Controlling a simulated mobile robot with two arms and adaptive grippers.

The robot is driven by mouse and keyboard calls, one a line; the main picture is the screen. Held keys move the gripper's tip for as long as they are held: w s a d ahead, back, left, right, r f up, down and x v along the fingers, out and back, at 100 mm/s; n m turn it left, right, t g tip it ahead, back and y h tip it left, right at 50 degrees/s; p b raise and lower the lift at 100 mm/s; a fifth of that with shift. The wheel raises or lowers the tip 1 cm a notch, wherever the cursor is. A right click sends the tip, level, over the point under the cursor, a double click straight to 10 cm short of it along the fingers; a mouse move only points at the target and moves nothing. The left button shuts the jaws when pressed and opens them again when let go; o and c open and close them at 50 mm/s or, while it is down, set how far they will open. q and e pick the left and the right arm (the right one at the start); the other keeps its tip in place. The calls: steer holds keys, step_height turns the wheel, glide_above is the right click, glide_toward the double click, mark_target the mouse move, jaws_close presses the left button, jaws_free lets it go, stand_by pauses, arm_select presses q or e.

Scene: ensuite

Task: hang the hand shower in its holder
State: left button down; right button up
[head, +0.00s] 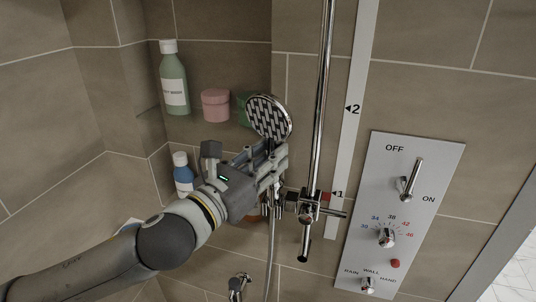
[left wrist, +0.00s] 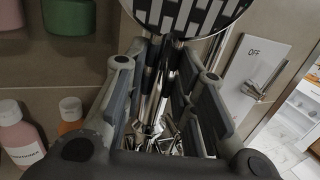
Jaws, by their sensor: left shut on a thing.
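The hand shower (head: 268,117) has a round head with a dark and light pattern and a chrome handle; its head also shows at the top of the left wrist view (left wrist: 190,14). My left gripper (head: 272,158) is shut on its handle, just below the head. The holder (head: 306,206) is a chrome slider on the vertical rail (head: 322,90), by the "1" mark. The gripper is left of the rail and above the holder's level. The handle's lower end is near the holder's left side; I cannot tell whether they touch. My right gripper is out of view.
A control panel (head: 400,205) with knobs and a lever is right of the rail. A hose (head: 271,255) hangs below the gripper.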

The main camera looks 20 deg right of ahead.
arm_select(q)
steer(key=shift+f+b, duration=0.9)
steer(key=shift+f, duration=0.55)
steer(key=c, duration=1.1)
jaws_free()
